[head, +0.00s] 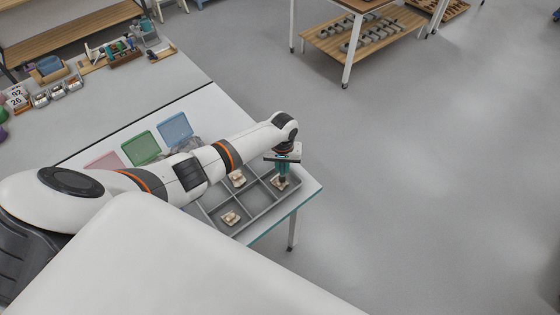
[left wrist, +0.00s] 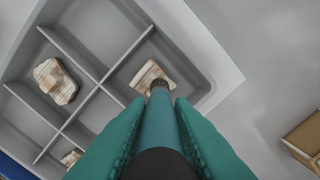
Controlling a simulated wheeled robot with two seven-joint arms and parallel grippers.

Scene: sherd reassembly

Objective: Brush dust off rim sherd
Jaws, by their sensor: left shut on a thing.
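My left gripper (head: 284,163) is shut on a brush (left wrist: 157,125) with a blue-teal handle, which points down into a grey divided tray (head: 263,213). In the left wrist view its dark tip is at the near edge of a cream and brown sherd (left wrist: 148,75) in a corner compartment; I cannot tell whether it touches. That sherd also shows under the gripper in the head view (head: 279,183). Two more sherds lie in other compartments, one (head: 237,178) beside my forearm and one (head: 231,217) nearer. Which is the rim sherd is not clear. My right gripper is not in view.
Pink (head: 104,160), green (head: 141,149) and blue (head: 175,128) squares lie behind my left arm. The table's right edge is close to the tray, with open floor beyond. Small items crowd the far left bench. A wooden shelf (head: 355,38) stands at the back.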

